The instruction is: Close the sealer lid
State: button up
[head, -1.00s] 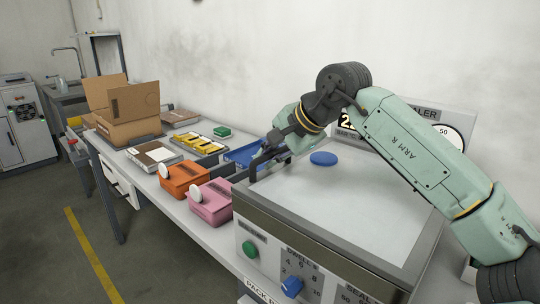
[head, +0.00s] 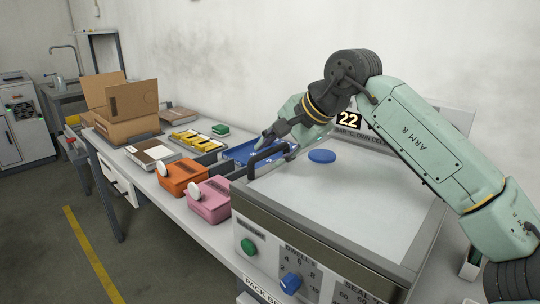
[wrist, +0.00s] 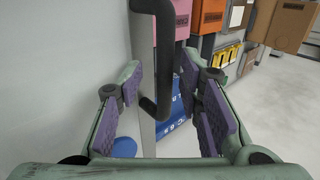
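The sealer (head: 318,235) stands at the front right of the bench, with knobs on its front panel. Its pale, flat top (head: 345,190) carries a blue disc (head: 321,156). A dark bar handle (head: 262,160) stands at the left end of the top; I cannot tell whether the lid is fully down. My gripper (head: 268,138) is just above and behind the handle. In the wrist view my gripper (wrist: 168,98) is open, its purple pads spread apart. The dark handle (wrist: 147,105) shows between the fingers, not gripped; contact cannot be told.
A pink box (head: 208,200) and an orange box (head: 181,178) stand left of the sealer. A blue tray (head: 242,152) is behind them. An open cardboard carton (head: 125,110) is farther left. The floor at left is clear.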

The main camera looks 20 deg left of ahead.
jog(key=v, duration=0.9)
jog(key=shift+d+r, duration=0.2)
